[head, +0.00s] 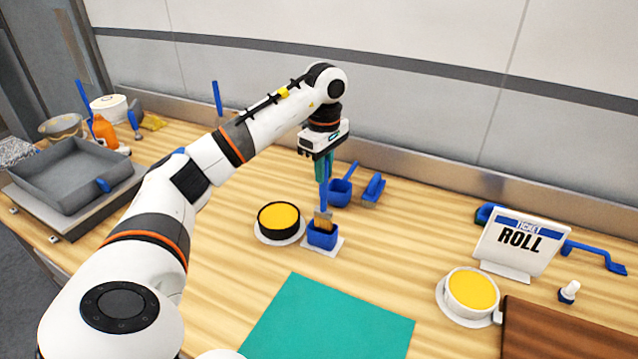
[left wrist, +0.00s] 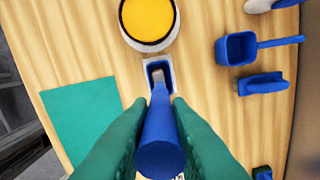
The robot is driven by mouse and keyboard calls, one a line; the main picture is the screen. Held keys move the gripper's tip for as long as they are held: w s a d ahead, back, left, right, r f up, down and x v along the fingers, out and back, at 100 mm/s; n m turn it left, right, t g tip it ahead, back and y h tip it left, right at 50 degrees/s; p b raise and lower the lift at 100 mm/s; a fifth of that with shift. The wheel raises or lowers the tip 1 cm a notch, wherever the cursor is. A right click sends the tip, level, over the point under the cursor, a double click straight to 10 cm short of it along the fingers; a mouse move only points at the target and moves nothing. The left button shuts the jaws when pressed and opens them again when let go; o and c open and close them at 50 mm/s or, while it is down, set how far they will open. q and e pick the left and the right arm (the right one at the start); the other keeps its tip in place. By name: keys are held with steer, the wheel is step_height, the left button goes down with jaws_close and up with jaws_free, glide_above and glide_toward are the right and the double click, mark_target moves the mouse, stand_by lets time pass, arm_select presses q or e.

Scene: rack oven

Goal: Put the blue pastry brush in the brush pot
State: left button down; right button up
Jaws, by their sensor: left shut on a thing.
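My left gripper (head: 323,177) is shut on the blue pastry brush, whose handle (left wrist: 161,140) lies between the green fingers in the left wrist view. The brush hangs upright with its tan bristles (head: 322,220) pointing down. The small blue brush pot (head: 322,238) stands on a white square base directly under it; the pot also shows in the left wrist view (left wrist: 154,67). The bristle end overlaps the pot's mouth; I cannot tell how deep the tip is. My right gripper is not in view.
A dark dish with yellow filling (head: 279,217) stands close left of the pot. A blue scoop (head: 340,191) and a blue brush (head: 373,189) lie behind. A green mat (head: 330,320) lies in front. A ticket sign (head: 520,243) and a white yellow-filled dish (head: 471,291) stand right.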

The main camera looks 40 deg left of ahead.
mark_target(322, 186)
arm_select(q)
step_height(322, 186, down, 5)
steer(key=shift+s+a+r+p, duration=0.1)
steer(key=shift+a+p, duration=0.05)
steer(key=shift+p, duration=0.45)
steer(key=shift+f, duration=0.25)
steer(key=c, duration=1.3)
jaws_free()
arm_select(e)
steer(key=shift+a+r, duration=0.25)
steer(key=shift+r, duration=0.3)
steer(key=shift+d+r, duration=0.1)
arm_select(q)
steer(key=shift+r, duration=0.2)
steer(key=shift+r+b, duration=0.3)
steer(key=shift+r, duration=5.6)
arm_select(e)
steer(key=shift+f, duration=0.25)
